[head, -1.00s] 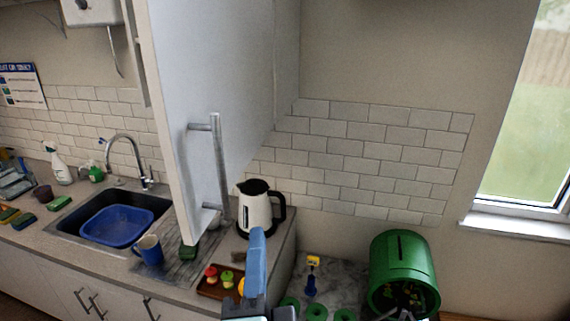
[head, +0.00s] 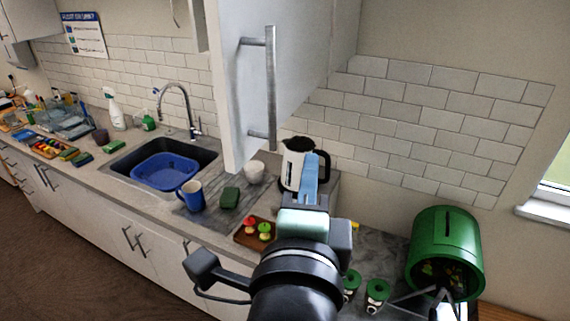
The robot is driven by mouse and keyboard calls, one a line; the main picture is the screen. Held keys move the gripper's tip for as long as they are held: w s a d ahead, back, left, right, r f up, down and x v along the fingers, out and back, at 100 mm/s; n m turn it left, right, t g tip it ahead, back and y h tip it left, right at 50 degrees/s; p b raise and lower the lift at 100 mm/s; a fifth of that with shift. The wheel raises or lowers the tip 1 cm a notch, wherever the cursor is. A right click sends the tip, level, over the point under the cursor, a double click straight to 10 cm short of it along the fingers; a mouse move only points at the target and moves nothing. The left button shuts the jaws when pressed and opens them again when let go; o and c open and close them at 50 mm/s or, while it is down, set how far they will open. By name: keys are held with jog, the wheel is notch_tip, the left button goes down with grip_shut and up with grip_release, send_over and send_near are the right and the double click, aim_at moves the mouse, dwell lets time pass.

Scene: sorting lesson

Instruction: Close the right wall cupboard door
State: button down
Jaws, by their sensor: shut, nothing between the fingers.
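The right wall cupboard door (head: 296,75) is a white panel standing swung out from the wall, above the counter. Its vertical grey bar handle (head: 271,88) faces me. My gripper (head: 311,160) is at the lower middle of the head view, shut and empty, with blue fingers pointing up. In the picture the fingertips are just right of and below the door's lower part, overlapping the kettle behind. I cannot tell how far they are from the door. The inside of the cupboard is hidden.
A white and black kettle (head: 292,168) stands on the counter. A blue mug (head: 190,195), a white cup (head: 254,172) and a small tray (head: 245,239) are near the sink (head: 117,160). A green drum (head: 446,268) stands at the right. The wall right of the door is clear.

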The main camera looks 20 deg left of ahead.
jog(key=w+a+p, duration=0.1)
jog(key=w+a, duration=0.4)
jog(key=shift+a, duration=0.15)
dwell(0.5)
